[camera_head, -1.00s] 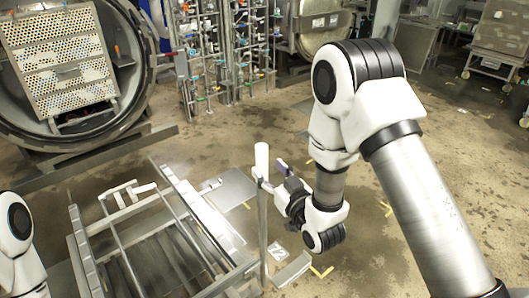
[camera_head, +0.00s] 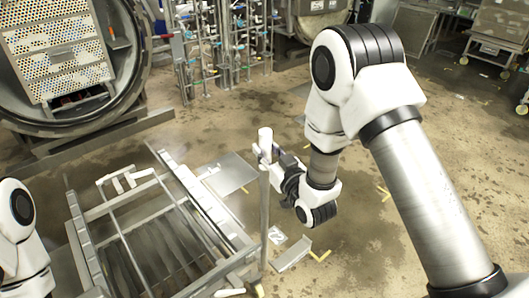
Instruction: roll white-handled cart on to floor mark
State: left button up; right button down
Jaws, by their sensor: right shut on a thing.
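The cart is a low metal frame with rails (camera_head: 208,207) at the lower left. A grey post (camera_head: 264,215) rises at its right side and carries a white upright handle (camera_head: 265,138). My right gripper (camera_head: 267,155) is shut on the white handle, with its top showing above the fingers. A yellow floor mark (camera_head: 320,256) lies on the floor right of the post, and another yellow piece (camera_head: 384,193) is farther right. My left arm shows at the left edge; its gripper is out of view.
A round open autoclave (camera_head: 130,75) with a perforated basket (camera_head: 60,55) stands at the upper left. Pipework with valves (camera_head: 220,45) is behind. A flat grey plate (camera_head: 232,175) lies on the floor beyond the cart. Another cart (camera_head: 497,47) stands at the upper right. Stained floor is open between.

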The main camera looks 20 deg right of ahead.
jog(key=shift+s+d+f, duration=0.15)
jog(key=shift+s+d, duration=0.1)
jog(key=shift+s, duration=0.45)
jog(key=c, duration=0.9)
grip_release()
jog(key=shift+s, duration=0.15)
jog(key=shift+c, duration=0.2)
jog(key=shift+o, duration=0.8)
jog(key=shift+w+f, duration=0.15)
jog(key=shift+w, duration=0.35)
pick_arm(q)
jog(key=shift+s+d+r, duration=0.15)
jog(key=shift+s, duration=0.05)
pick_arm(e)
jog(key=s+d, duration=0.1)
jog(key=s, duration=0.6)
jog(key=shift+s, duration=0.2)
